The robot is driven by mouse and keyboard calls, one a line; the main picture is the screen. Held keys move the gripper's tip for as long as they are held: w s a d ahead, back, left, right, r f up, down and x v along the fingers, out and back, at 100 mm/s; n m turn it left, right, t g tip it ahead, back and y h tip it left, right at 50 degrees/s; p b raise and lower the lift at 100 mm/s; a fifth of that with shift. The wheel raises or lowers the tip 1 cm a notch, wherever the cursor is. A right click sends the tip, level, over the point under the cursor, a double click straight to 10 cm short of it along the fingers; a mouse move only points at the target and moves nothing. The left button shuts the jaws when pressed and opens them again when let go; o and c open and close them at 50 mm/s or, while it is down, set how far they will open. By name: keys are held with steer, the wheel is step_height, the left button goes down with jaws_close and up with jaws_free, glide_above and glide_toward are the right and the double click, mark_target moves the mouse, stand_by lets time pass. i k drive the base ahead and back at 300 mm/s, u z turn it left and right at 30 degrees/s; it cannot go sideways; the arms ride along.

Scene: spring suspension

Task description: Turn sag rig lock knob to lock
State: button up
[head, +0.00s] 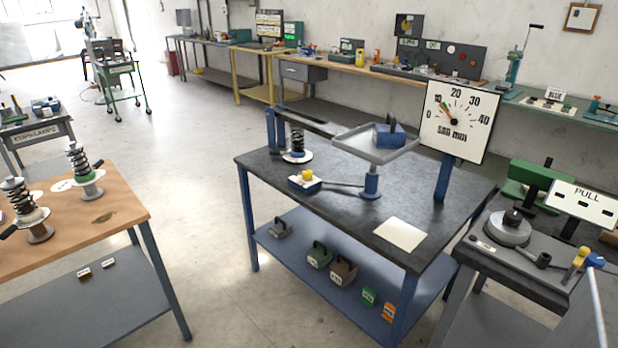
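The sag rig stands on a dark-topped table (330,215) with blue legs. A small yellow knob (307,175) sits on a blue and white block (303,185) at the table's left part; it looks like the lock knob, but its lettering and setting are too small to read. A black coil spring (297,142) stands behind it. A grey tray (375,151) on a blue post (371,185) carries a blue weight (391,131). The white dial (456,120) reads "SAG mm", with its needle near 10. My gripper is not in view.
A pale sheet (401,235) lies at the table's front right. Several weights rest on the lower shelf (290,250). A wooden bench (105,230) with springs is left, a grey bench with a PULL sign (583,200) right. Open floor (205,190) lies between the left bench and the rig.

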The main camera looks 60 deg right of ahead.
mark_target(306, 174)
steer(key=i, duration=0.9)
steer(key=u, duration=0.05)
